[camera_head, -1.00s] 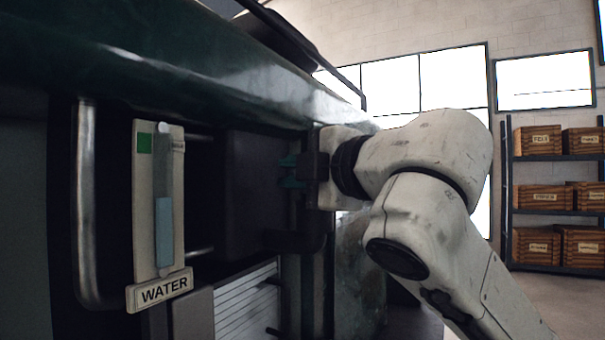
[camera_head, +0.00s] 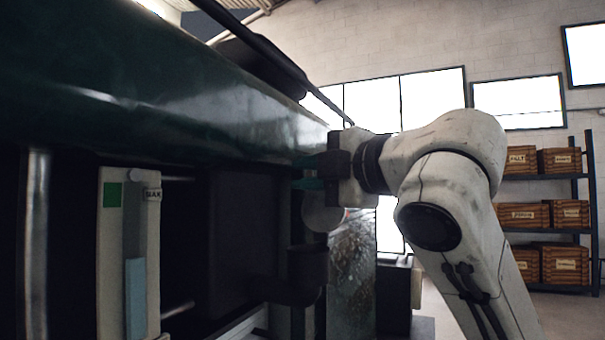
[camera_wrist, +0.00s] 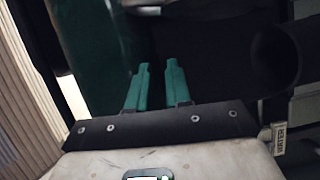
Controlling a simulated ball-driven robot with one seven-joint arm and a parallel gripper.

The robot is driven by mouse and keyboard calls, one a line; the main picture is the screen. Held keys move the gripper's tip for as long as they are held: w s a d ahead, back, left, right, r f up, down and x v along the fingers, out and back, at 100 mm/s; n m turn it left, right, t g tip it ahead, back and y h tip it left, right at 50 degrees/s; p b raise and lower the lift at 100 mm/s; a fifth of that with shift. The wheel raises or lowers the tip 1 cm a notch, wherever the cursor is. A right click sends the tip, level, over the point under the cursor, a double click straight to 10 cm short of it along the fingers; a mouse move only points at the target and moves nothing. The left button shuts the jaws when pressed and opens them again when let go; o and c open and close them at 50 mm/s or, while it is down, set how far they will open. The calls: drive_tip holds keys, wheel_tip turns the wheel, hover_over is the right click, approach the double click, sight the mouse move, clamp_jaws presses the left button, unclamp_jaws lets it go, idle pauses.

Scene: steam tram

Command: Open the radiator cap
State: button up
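My gripper (camera_head: 298,172) is at the side of the dark green tram body (camera_head: 190,95), just under its lower edge. Its two teal fingers, also seen in the wrist view (camera_wrist: 158,68), are apart with nothing between them. A pale round disc (camera_head: 321,213) shows just below the gripper in the head view, partly hidden; I cannot tell whether it is the radiator cap. A dark elbow pipe (camera_head: 305,275) with an upturned end stands lower down. In the wrist view a dark round pipe-like shape (camera_wrist: 278,55) lies right of the fingers, apart from them.
A water gauge (camera_head: 135,270) with a green mark and a metal handle bar (camera_head: 37,240) are at the left. A dark box (camera_head: 240,235) fills the space behind the gauge. Shelves with wooden crates (camera_head: 522,215) stand far right.

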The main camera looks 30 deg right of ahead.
drive_tip(key=shift+o, duration=1.2)
drive_tip(key=shift+a, duration=0.15)
drive_tip(key=shift+a, duration=0.1)
drive_tip(key=b+v, duration=0.3)
drive_tip(key=v, duration=0.7)
drive_tip(key=shift+s+d, duration=0.2)
drive_tip(key=shift+s, duration=0.2)
